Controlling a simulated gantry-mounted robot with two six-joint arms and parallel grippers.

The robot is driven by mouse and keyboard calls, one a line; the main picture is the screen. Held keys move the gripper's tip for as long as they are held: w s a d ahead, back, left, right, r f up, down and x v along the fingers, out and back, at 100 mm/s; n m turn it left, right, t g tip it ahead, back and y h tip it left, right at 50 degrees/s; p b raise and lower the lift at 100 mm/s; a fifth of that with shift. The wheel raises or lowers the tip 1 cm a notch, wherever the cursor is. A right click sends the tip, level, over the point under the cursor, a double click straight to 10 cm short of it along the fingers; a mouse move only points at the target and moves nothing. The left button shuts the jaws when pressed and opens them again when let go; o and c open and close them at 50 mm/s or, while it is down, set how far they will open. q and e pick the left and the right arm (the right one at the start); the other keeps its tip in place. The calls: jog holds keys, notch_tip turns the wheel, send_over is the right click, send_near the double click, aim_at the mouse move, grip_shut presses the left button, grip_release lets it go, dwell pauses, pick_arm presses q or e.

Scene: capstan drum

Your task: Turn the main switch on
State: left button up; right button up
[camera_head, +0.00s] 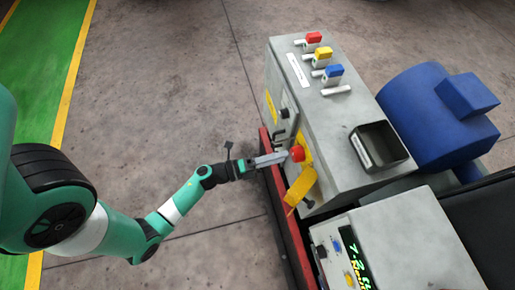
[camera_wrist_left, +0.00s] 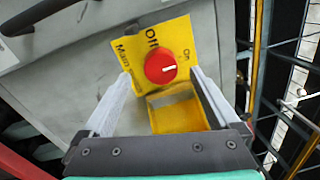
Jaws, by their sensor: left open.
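The main switch is a red round knob (camera_wrist_left: 160,66) on a yellow plate (camera_wrist_left: 128,50) marked "Main", "Off" and "On". The knob also shows in the head view (camera_head: 297,154), on the cabinet's front. My left gripper (camera_head: 284,157) is open at the knob, with its pale fingers (camera_wrist_left: 161,74) on either side of it. Whether they touch it is unclear. A yellow flap (camera_wrist_left: 178,112) hangs open below the knob. My right gripper is not in view.
The grey cabinet (camera_head: 335,150) carries red, yellow and blue levers (camera_head: 333,71) and an open black tray (camera_head: 378,147) on top. A black handle (camera_wrist_left: 35,15) is beside the switch. A control box (camera_head: 405,245) and blue motor (camera_head: 430,115) stand nearby. Floor to the left is clear.

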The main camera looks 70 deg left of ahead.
pick_arm(q)
jog(key=s, duration=0.7)
jog(key=shift+s+a+f, duration=0.2)
jog(key=shift+a, duration=0.25)
jog(key=shift+w, duration=0.1)
